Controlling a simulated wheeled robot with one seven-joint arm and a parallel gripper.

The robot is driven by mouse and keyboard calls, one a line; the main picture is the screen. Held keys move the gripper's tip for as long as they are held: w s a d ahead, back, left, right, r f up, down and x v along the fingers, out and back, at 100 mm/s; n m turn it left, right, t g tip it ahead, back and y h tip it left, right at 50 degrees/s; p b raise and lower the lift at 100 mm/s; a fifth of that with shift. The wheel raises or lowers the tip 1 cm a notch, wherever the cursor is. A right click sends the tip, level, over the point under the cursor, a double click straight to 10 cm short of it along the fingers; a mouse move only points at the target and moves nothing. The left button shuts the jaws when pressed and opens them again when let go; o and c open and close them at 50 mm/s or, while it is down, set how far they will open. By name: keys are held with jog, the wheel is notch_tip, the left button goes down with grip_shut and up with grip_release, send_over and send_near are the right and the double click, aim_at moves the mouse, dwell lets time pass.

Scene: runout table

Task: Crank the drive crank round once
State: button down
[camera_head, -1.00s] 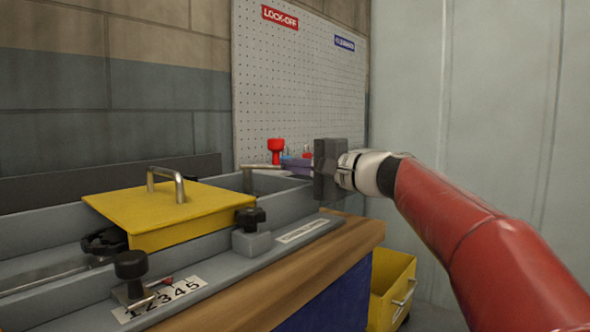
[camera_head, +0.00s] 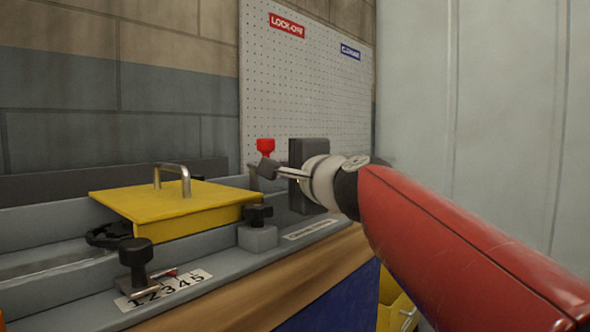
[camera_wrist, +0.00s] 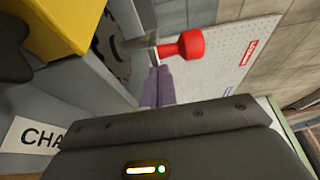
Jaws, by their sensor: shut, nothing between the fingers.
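The drive crank shows as a red knob (camera_head: 265,146) at the far end of the grey machine, before the pegboard. In the wrist view, the red knob (camera_wrist: 184,46) sits on a metal crank arm (camera_wrist: 141,47), beside a dark round part. My gripper (camera_head: 268,169) is shut and empty, its fingers reaching left to just below the knob. In the wrist view, the shut fingertips (camera_wrist: 159,72) end close against the crank arm and knob; I cannot tell whether they touch. My fingers hide most of the crank arm in the head view.
A yellow cover (camera_head: 175,207) with a metal handle lies on the machine. Black knobs (camera_head: 136,262) stand along its near rail by a number strip (camera_head: 170,287). A yellow bin (camera_head: 395,305) is below the table's right end. The pegboard (camera_head: 320,95) stands behind.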

jog(key=shift+s+a, duration=0.7)
jog(key=shift+a, duration=0.25)
